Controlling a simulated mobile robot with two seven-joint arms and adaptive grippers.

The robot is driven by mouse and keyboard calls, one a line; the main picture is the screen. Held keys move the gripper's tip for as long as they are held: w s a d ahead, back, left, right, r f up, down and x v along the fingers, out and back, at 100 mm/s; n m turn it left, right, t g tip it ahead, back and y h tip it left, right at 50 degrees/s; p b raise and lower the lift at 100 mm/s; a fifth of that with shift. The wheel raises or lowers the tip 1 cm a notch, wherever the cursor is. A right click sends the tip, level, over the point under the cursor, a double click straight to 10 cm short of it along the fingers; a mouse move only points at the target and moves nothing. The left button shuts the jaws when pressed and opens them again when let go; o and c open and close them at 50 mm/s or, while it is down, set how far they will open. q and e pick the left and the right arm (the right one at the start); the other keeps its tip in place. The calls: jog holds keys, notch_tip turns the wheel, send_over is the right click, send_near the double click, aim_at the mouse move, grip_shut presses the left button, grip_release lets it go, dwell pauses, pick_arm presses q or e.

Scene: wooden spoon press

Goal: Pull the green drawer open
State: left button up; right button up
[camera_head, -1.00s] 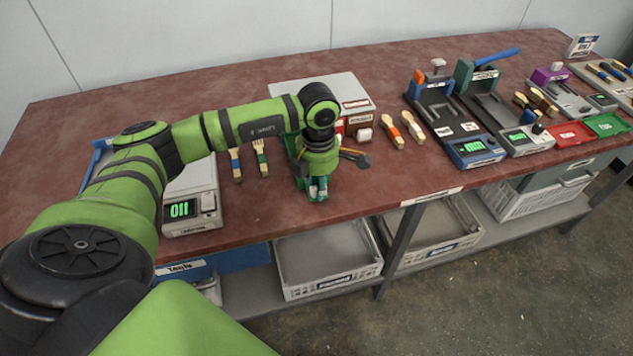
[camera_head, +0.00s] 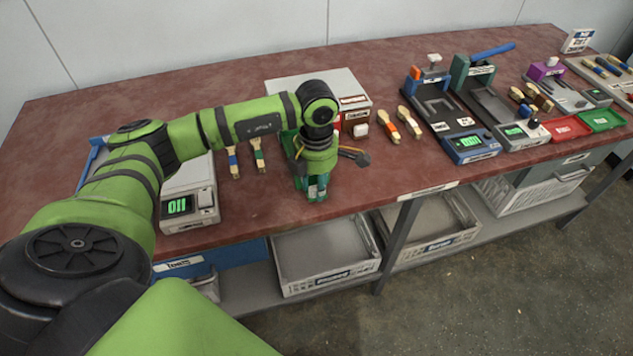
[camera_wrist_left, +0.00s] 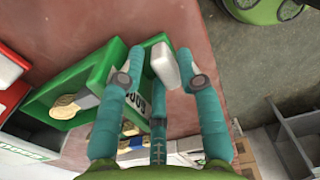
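The green drawer (camera_wrist_left: 92,75) stands out from its cabinet in the left wrist view, its inside showing with a pale wooden piece (camera_wrist_left: 68,105) in it. Its white handle (camera_wrist_left: 170,66) lies between the teal fingers of my left gripper (camera_wrist_left: 162,78), close to the right finger. The side fingers are apart, with the third finger behind them in the middle. I cannot tell whether they clamp the handle. In the head view my left gripper (camera_head: 314,186) is low over the green drawer (camera_head: 299,183) in front of the white cabinet (camera_head: 315,85). My right gripper is not in view.
A white scale (camera_head: 187,200) stands left of the gripper, with two small wooden-handled tools (camera_head: 233,163) beside it. Two wooden spoons (camera_head: 390,124) lie to the right. The table's front edge is close below the gripper; a grey crate (camera_head: 325,260) is on the shelf underneath.

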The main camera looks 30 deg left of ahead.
pick_arm(q)
notch_tip(320, 180, up, 12)
dwell(0.4)
dwell(0.3)
